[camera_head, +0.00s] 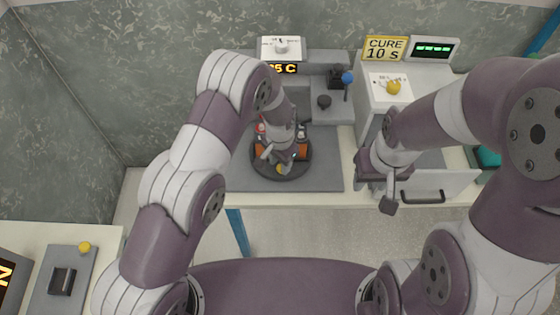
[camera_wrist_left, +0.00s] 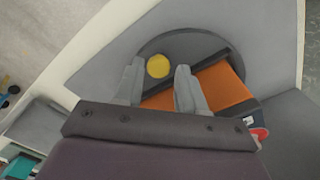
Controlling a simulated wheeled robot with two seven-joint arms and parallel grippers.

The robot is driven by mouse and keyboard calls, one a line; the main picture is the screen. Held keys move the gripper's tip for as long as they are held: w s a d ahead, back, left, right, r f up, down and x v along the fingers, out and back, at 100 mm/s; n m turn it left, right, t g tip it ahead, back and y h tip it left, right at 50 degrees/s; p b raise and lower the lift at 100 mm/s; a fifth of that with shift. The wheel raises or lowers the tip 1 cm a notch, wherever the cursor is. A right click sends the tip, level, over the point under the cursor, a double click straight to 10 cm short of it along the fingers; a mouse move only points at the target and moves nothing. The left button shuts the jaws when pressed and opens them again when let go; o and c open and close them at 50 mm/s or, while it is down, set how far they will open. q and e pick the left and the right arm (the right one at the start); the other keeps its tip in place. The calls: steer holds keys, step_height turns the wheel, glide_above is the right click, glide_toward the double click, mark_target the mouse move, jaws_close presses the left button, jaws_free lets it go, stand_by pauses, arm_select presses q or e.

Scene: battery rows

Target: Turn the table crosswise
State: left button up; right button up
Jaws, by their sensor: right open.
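The round dark turntable (camera_head: 262,170) sits on a grey plate on the bench; it also shows in the left wrist view (camera_wrist_left: 205,44). An orange block in a dark holder (camera_wrist_left: 222,88) lies across it, partly hidden by my left gripper. A yellow knob (camera_wrist_left: 158,66) stands near the turntable's rim, also visible in the head view (camera_head: 281,169). My left gripper (camera_wrist_left: 160,66) is over the turntable, fingers apart on either side of the knob, with gaps showing. My right gripper (camera_head: 379,196) is open and empty in front of the white cabinet.
A white cabinet (camera_head: 372,118) with a yellow knob on top stands right of the turntable, under a "CURE 10 s" sign (camera_head: 385,48). A drawer-like front with a handle (camera_head: 425,196) is beside my right gripper. A side table (camera_head: 100,240) is at lower left.

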mark_target(295, 169)
arm_select(q)
steer(key=shift+w+d+f, duration=0.15)
steer(key=shift+d+f, duration=0.1)
steer(key=shift+f, duration=0.6)
arm_select(e)
steer(key=shift+w+d, duration=0.15)
steer(key=shift+d, duration=0.15)
arm_select(q)
steer(key=shift+a, duration=0.1)
arm_select(e)
steer(key=shift+a+r, duration=0.1)
arm_select(q)
steer(key=shift+r, duration=0.1)
jaws_close()
steer(key=shift+d, duration=0.2)
arm_select(e)
steer(key=shift+f, duration=0.2)
